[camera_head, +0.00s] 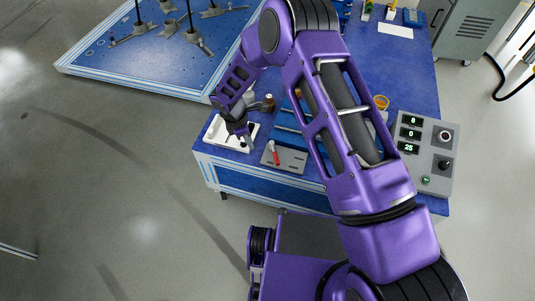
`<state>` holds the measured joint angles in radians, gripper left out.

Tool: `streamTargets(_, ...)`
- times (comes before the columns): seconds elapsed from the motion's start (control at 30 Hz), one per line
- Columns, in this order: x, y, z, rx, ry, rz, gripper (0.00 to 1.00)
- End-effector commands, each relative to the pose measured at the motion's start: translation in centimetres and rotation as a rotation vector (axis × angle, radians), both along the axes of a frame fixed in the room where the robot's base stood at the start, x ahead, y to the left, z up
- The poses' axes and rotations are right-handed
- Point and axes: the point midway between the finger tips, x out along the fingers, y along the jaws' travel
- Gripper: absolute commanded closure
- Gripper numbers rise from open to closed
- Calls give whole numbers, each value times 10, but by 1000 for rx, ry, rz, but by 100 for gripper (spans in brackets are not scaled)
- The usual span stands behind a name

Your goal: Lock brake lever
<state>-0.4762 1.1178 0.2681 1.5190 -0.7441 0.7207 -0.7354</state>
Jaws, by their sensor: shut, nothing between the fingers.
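A small lever with a red handle (274,156), which looks like the brake lever, sits on a grey plate (293,160) at the front edge of the blue workbench. The handle points toward the front edge. My gripper (247,143) is a little to the left of the red handle, near the right side of a white tray. It points down, is shut and holds nothing. I see a gap between the fingertips and the lever in the picture. I cannot tell the fingertips' height above the bench.
The white tray (214,135) lies left of the plate. A blue platform (95,66) with metal stands is at the back left. My purple arm hides the bench's middle.

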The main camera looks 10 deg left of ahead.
Motion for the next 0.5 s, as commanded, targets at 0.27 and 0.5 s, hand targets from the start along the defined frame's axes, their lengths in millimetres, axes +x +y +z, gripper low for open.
streamTargets(0.27,0,0,0,0,0,0,100)
streamTargets(0.5,1,-5,-20,-3,1,0,100)
